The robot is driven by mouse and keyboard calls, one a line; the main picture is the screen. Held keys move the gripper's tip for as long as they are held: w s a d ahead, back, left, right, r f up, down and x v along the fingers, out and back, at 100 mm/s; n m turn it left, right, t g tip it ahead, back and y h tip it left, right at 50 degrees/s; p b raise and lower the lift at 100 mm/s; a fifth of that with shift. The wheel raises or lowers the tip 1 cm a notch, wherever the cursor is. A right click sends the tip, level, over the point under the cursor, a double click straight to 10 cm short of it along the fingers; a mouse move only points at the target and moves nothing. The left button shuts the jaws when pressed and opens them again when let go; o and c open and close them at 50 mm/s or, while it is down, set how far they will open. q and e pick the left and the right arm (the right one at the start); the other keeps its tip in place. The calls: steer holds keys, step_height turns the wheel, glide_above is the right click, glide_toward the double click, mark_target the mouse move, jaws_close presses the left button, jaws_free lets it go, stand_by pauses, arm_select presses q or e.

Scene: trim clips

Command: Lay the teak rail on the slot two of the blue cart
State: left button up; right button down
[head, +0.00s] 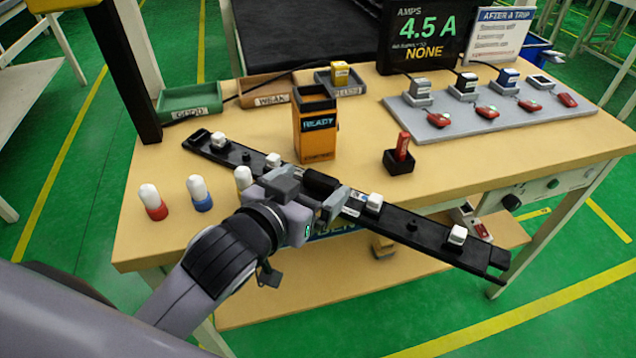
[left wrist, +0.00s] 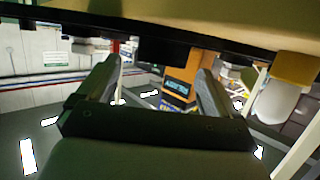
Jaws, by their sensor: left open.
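I see no teak-coloured rail and cannot make out slot two. A long black rail (head: 412,228) with several white clips lies diagonally across the front of the bench in the head view. Its right end reaches past the bench's front edge. My left gripper (head: 310,192) is open at the middle of this rail and hides part of it. I cannot tell whether the fingers touch it. The left wrist view shows the spread fingers (left wrist: 160,72) with no rail clearly between them. My right gripper is not in view. No blue cart can be clearly identified.
An orange READY device (head: 317,125) stands just behind the rail. Red, blue and yellow-based white bottles stand front left, the red-based one (head: 153,203) outermost. A red piece in a black holder (head: 399,160) and a grey panel (head: 490,105) with several devices occupy the right.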

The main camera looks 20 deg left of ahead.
mark_target(318, 181)
arm_select(q)
steer(key=shift+x, duration=3.05)
steer(key=shift+f, duration=0.15)
